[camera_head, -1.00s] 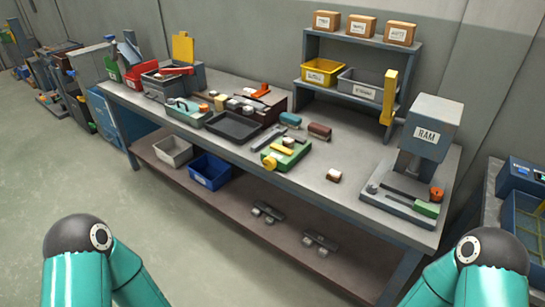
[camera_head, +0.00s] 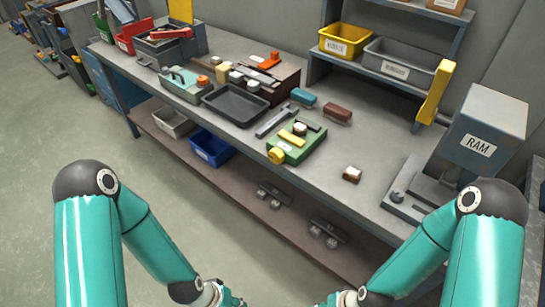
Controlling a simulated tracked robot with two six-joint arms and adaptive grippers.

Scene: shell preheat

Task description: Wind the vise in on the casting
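The green vise (camera_head: 300,151) lies on the bench in the middle of the view. Its round yellow knob (camera_head: 276,156) faces the front left. A yellow bar (camera_head: 291,138) lies across its top, and a small whitish piece (camera_head: 299,128), perhaps the casting, sits beside the bar. I cannot tell whether the jaws touch it. A similar brown and white block (camera_head: 352,174) stands apart on the bench to the right. My two arms reach in from the bottom, well in front of the vise. Their wrists are at the bottom edge, and the gripper fingers are out of view.
A grey wrench-like tool (camera_head: 276,121) lies left of the vise. A black tray (camera_head: 236,104) is farther left. Teal (camera_head: 303,97) and brown (camera_head: 337,114) brushes lie behind. The RAM press (camera_head: 485,130) stands right. The bench around the brown and white block is clear.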

